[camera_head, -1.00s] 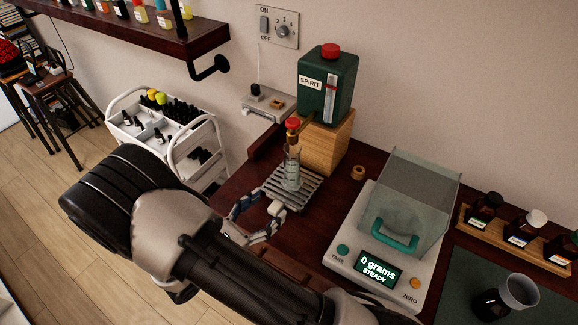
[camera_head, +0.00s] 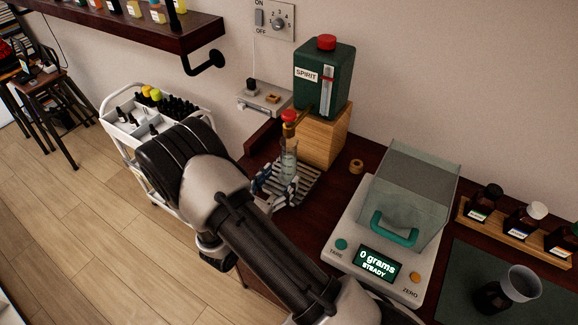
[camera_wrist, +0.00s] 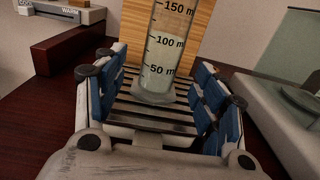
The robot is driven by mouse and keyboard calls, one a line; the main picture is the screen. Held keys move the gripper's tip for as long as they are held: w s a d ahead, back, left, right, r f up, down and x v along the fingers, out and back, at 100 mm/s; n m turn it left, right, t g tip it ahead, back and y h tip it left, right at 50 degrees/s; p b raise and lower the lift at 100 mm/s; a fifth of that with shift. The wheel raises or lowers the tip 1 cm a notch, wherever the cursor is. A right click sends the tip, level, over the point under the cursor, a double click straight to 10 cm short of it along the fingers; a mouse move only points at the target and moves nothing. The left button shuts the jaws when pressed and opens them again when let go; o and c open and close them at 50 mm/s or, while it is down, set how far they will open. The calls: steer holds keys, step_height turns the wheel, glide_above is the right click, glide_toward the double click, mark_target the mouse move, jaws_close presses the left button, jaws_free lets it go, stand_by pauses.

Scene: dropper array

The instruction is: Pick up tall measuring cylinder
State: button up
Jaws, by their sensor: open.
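The tall measuring cylinder (camera_head: 289,163) is clear glass and stands upright on a slatted metal drip tray (camera_head: 303,191), below the red-topped tap (camera_head: 289,119). In the wrist view the cylinder (camera_wrist: 168,45) shows marks of 50, 100 and 150 and holds some clear liquid. My gripper (camera_wrist: 163,88) is open, with blue-padded fingers apart to the left and right. The cylinder stands just ahead, in line with the gap between the fingers. In the head view my gripper (camera_head: 275,182) is low at the tray, beside the cylinder's lower part. My arm hides part of the tray's near side.
A green SPIRIT container (camera_head: 324,78) sits on a wooden block (camera_head: 327,140) behind the cylinder. A scale (camera_head: 376,262) reading 0 grams, with a clear hood, stands to the right. A small wooden ring (camera_head: 356,166) lies between. A white cart (camera_head: 150,120) stands left.

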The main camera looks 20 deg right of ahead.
mark_target(284, 173)
steer(key=b+x, duration=0.1)
steer(key=x, duration=0.4)
steer(key=shift+d, duration=0.15)
steer(key=shift+c, duration=0.5)
steer(key=c, duration=1.3)
steer(key=shift+c, duration=0.6)
steer(key=shift+r, duration=0.1)
